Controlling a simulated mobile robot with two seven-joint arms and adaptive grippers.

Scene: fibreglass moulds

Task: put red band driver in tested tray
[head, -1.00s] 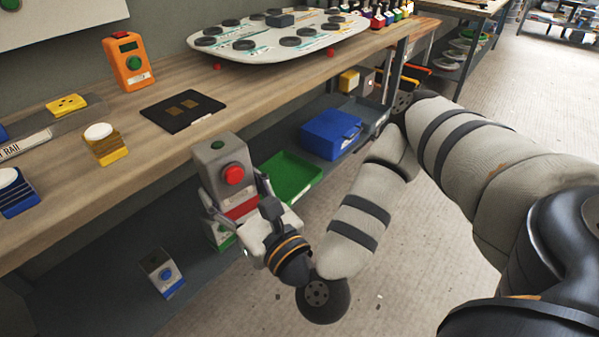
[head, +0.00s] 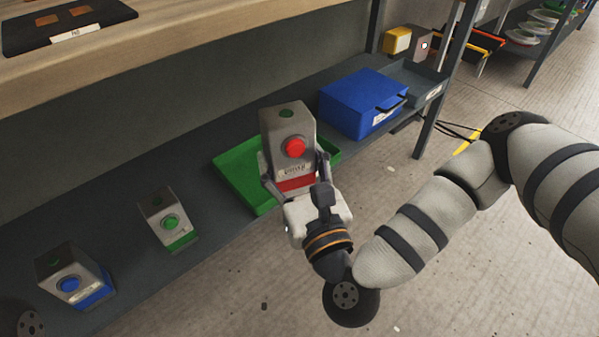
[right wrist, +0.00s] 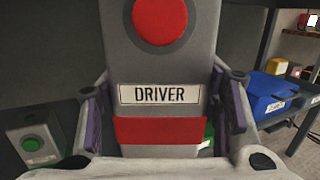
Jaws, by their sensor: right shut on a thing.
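The red band driver (head: 287,139) is a grey box with a red button, a label and a red band. My right gripper (head: 296,183) is shut on it, with a finger on each side at the band. In the right wrist view the driver (right wrist: 160,70) fills the middle, its label reads DRIVER, and the gripper's fingers (right wrist: 160,125) flank it. The driver appears in front of or above a green tray (head: 237,168) on the lower shelf; the gap is unclear. Whether this is the tested tray cannot be read. My left gripper is not in view.
A green-button driver (head: 168,220) and a blue-button driver (head: 76,278) stand on the lower shelf (head: 110,228) at left. A blue bin (head: 352,104) and a grey tray (head: 419,80) are right of the green tray. A shelf post (head: 437,100) stands at right.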

